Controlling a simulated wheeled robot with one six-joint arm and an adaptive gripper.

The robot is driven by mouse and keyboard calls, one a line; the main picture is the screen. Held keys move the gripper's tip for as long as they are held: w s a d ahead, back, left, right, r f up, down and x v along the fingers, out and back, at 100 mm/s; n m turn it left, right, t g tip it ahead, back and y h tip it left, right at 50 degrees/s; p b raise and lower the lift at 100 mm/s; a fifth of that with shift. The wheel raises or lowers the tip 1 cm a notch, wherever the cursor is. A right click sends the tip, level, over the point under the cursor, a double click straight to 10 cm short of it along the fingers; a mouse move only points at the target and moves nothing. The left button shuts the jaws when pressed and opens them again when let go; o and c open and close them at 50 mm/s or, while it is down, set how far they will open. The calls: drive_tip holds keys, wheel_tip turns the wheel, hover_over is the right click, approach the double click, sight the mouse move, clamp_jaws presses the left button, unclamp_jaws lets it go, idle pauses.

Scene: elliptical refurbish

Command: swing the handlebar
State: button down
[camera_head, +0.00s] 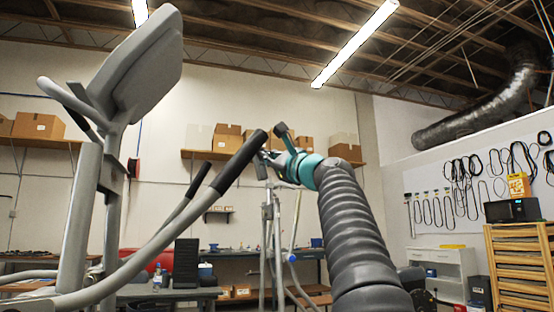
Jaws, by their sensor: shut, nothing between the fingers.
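The elliptical's near handlebar is a long grey curved tube (170,237) rising from the lower left to a black grip (238,163) near the picture's middle. A second handlebar with a dark grip (197,183) shows behind it. The grey console (137,67) stands on its upright (80,215) at the left. My gripper (268,156), beyond a teal wrist joint, is at the upper end of the near black grip, on its right side. Its fingers are shut with nothing between them. They are small and partly lost against the grip, so I cannot tell whether they touch it.
Shelves with cardboard boxes (229,138) line the back wall. A workbench (165,292) stands behind the machine. A wooden drawer rack (520,265) with a dark device on top and a white cabinet (445,268) are at the right. Cables (460,185) hang on the right wall.

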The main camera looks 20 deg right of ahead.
drive_tip(key=s+d+f+b, duration=0.5)
drive_tip(key=s+d, duration=0.2)
drive_tip(key=s, duration=0.3)
drive_tip(key=shift+s, duration=0.15)
